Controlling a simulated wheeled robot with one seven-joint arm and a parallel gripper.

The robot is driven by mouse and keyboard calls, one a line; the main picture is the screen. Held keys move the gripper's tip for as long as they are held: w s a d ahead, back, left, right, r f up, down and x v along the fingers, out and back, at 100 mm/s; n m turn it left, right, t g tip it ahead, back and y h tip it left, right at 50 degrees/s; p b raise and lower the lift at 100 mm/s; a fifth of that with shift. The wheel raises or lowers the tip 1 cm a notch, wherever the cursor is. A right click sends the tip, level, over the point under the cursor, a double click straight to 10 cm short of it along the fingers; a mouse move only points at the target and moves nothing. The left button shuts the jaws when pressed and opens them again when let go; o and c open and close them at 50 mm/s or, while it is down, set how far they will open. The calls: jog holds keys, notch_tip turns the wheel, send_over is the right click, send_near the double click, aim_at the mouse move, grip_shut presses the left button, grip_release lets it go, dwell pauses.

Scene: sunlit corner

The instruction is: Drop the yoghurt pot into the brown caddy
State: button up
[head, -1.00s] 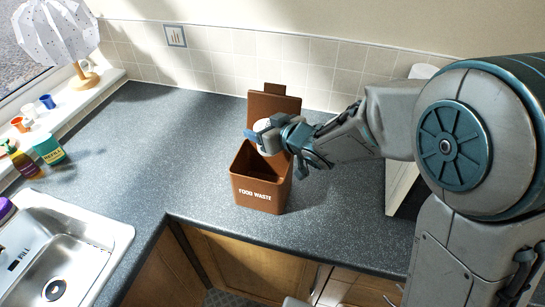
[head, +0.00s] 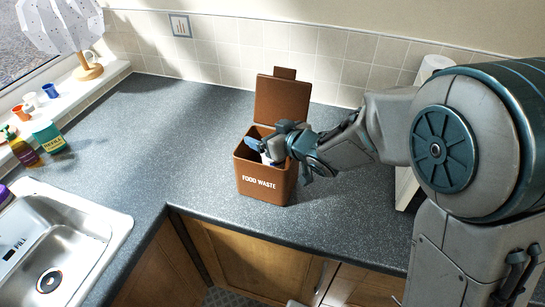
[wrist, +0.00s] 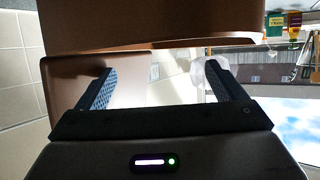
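The brown caddy (head: 264,186), marked FOOD WASTE, stands on the worktop with its lid (head: 283,100) raised at the back. My gripper (head: 266,145) is at the caddy's mouth, tilted down from the right. In the wrist view its two fingers (wrist: 160,72) are wide apart with nothing between them. A small white patch of the yoghurt pot (head: 267,159) shows just below the fingers, inside the caddy's opening; most of it is hidden by the gripper and the front wall. The caddy wall (wrist: 150,28) fills the top of the wrist view.
The grey worktop (head: 190,130) is clear left of the caddy. A sink (head: 75,235) lies at the lower left.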

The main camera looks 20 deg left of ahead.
jog(key=shift+d, duration=0.2)
dwell(0.4)
jog(key=v, duration=1.3)
jog(key=shift+d, duration=0.2)
jog(key=shift+s+r, duration=0.1)
